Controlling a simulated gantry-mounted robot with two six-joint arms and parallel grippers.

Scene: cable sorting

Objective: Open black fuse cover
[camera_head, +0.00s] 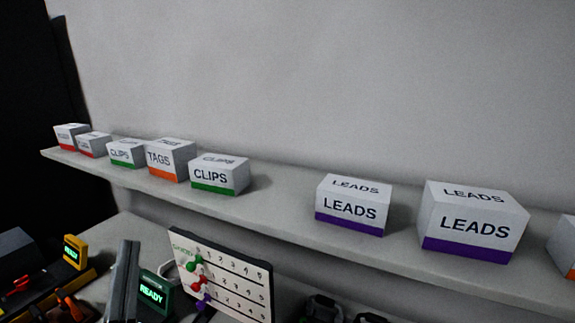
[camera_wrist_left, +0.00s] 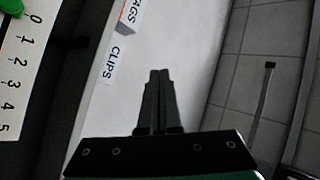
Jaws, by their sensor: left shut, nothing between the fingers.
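I cannot make out a black fuse cover for sure in either view. A dark box-like shape (camera_head: 16,248) stands at the left edge of the head view, cut off by the frame; I cannot tell whether it is the cover. My left gripper (camera_wrist_left: 160,76) is shut and empty in the left wrist view, its two dark fingers side by side. In the head view it appears to be the grey upright shape (camera_head: 128,248) at lower left, beside a small green READY display (camera_head: 152,293). My right gripper is not identifiable.
A white numbered board (camera_head: 228,277) with coloured pins stands right of the display. A yellow-framed READY unit (camera_head: 74,252) is at far left. Behind, a long shelf (camera_head: 280,216) holds several labelled boxes, including LEADS (camera_head: 474,222) and CLIPS (camera_head: 219,175). Dark objects (camera_head: 325,308) lie at bottom centre.

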